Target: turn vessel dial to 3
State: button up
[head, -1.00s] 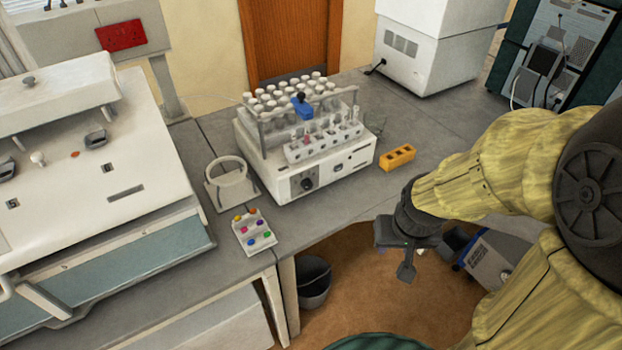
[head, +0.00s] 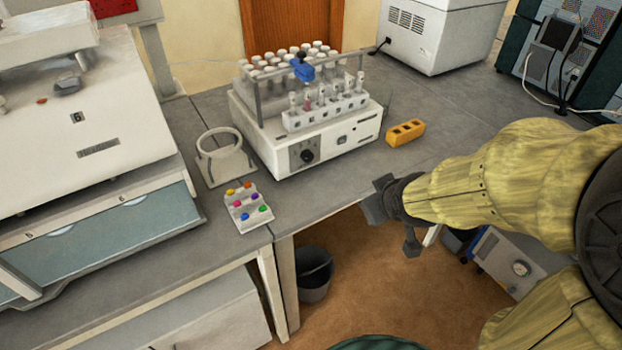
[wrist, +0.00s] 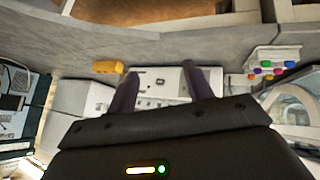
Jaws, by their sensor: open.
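The dark round dial (head: 307,156) is on the front panel of a white bench unit (head: 285,166), left of a small dark switch. I cannot read the dial's setting. A rack of white-capped vessels (head: 270,66) and a row of tubes (head: 327,108) stand on the unit. My gripper (head: 393,228) is open and empty, off the bench's front edge, right of and nearer than the dial, touching nothing. In the wrist view its two fingers (wrist: 167,77) frame the unit's front (wrist: 158,84) at a distance; the dial is not clear there.
A ring-shaped stand (head: 222,158) and a tray of coloured pieces (head: 248,209) lie left of the unit. An orange block (head: 404,133) lies to its right. A grey bin (head: 314,273) stands below the bench edge. Open space lies between my gripper and the unit's front.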

jog(key=w+a+f+n+t+y+b, duration=0.3)
jog(key=a+n+t+y+b, duration=0.2)
jog(key=b, duration=0.8)
jog(key=a+n, duration=0.3)
jog(key=n, duration=0.1)
jog(key=shift+w+a+f+t+b, duration=0.2)
jog(key=shift+w+a+t+b, duration=0.05)
jog(key=shift+t+b, duration=0.15)
jog(key=shift+w, duration=0.15)
